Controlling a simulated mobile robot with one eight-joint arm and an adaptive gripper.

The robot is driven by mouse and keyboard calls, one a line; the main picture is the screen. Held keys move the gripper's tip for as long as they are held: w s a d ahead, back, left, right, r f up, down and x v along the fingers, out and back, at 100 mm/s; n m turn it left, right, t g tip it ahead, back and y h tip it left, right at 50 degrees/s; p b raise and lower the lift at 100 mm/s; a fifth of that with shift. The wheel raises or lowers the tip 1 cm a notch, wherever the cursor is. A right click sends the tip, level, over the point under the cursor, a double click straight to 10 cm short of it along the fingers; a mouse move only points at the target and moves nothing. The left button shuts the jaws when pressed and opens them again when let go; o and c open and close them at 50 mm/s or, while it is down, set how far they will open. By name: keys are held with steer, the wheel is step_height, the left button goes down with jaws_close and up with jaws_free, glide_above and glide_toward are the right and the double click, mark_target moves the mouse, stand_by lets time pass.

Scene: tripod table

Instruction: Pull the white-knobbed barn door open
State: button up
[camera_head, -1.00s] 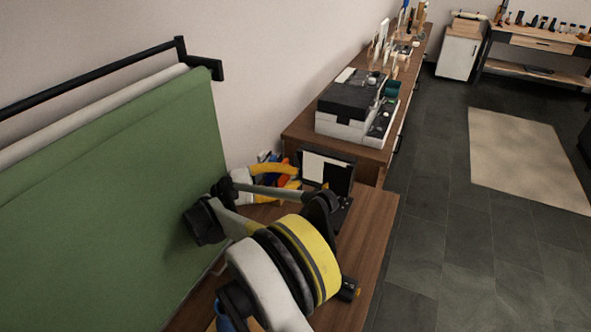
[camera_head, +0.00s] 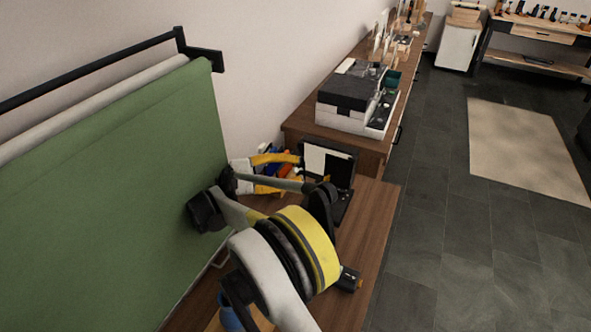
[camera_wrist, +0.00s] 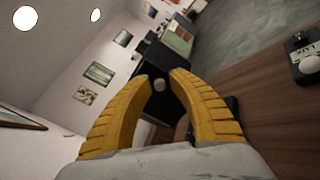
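A small dark panel (camera_wrist: 155,58) with a round whitish knob (camera_wrist: 160,85) faces me in the wrist view. I take it for the barn door. The knob shows between my yellow fingertips, with a gap on each side; I cannot tell whether they reach its depth. My gripper (camera_wrist: 164,76) is open and holds nothing. In the head view, my gripper (camera_head: 298,170) is partly hidden behind my arm. Its yellow fingers point right toward a black-framed piece (camera_head: 342,170) with a white face on the wooden table. The knob cannot be made out in the head view.
A green backdrop (camera_head: 110,190) hangs close to my arm on the left. The wooden table (camera_head: 375,215) has bare surface at right, with a small black device (camera_head: 348,279) near its edge.

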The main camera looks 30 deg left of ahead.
mark_target(296, 168)
step_height(296, 168, up, 10)
stand_by(0.5)
steer(key=shift+c, duration=0.5)
